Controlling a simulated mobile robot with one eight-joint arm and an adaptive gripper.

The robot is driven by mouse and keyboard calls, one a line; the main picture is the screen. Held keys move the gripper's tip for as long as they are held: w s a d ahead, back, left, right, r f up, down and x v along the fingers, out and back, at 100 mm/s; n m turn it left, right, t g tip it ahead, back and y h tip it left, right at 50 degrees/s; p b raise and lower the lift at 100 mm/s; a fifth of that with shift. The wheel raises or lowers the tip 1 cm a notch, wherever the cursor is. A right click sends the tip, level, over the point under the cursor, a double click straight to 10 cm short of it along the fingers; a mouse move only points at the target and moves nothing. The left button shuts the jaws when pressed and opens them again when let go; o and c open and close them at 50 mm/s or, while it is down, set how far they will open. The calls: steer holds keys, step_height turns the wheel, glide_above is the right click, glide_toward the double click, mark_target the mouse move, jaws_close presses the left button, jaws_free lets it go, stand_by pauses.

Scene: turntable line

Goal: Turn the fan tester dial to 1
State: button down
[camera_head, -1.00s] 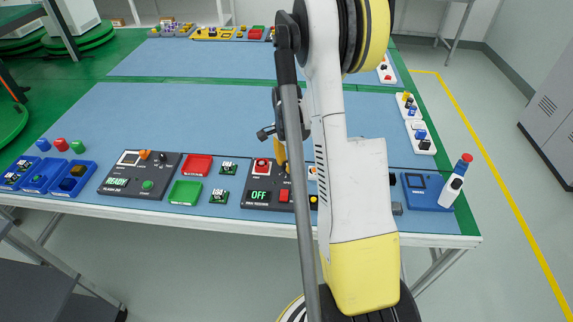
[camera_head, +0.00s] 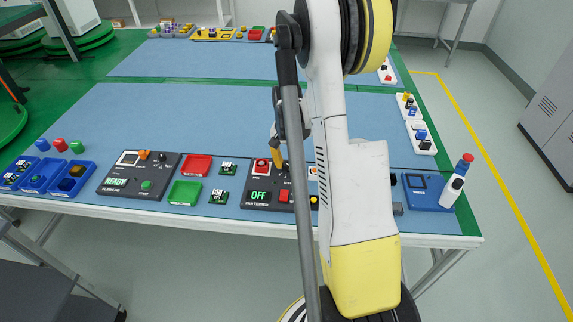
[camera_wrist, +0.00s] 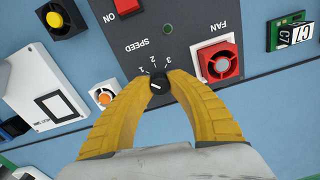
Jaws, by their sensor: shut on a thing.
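The fan tester (camera_head: 268,184) is a dark grey panel near the table's front edge, with its display (camera_head: 260,196) lit OFF. The wrist view shows its panel (camera_wrist: 187,22) upside down. The small black dial (camera_wrist: 156,87) has a slanted white pointer line, with marks 1, 2 and 3 beyond it. I cannot tell exactly which mark the line meets. My gripper (camera_wrist: 157,81) has its yellow fingers shut on the dial, one at each side. In the head view my gripper (camera_head: 278,156) is partly hidden by my arm, which also hides the dial.
The red fan (camera_wrist: 218,60) is close beside the right finger in the wrist view. A red ON button (camera_wrist: 127,5) and an orange button (camera_wrist: 104,97) are also near. Red (camera_head: 197,166) and green (camera_head: 185,192) trays lie left of the tester.

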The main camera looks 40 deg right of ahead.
mark_target(287, 163)
stand_by(0.4)
steer(key=c, duration=1.2)
jaws_free()
step_height(287, 163, up, 12)
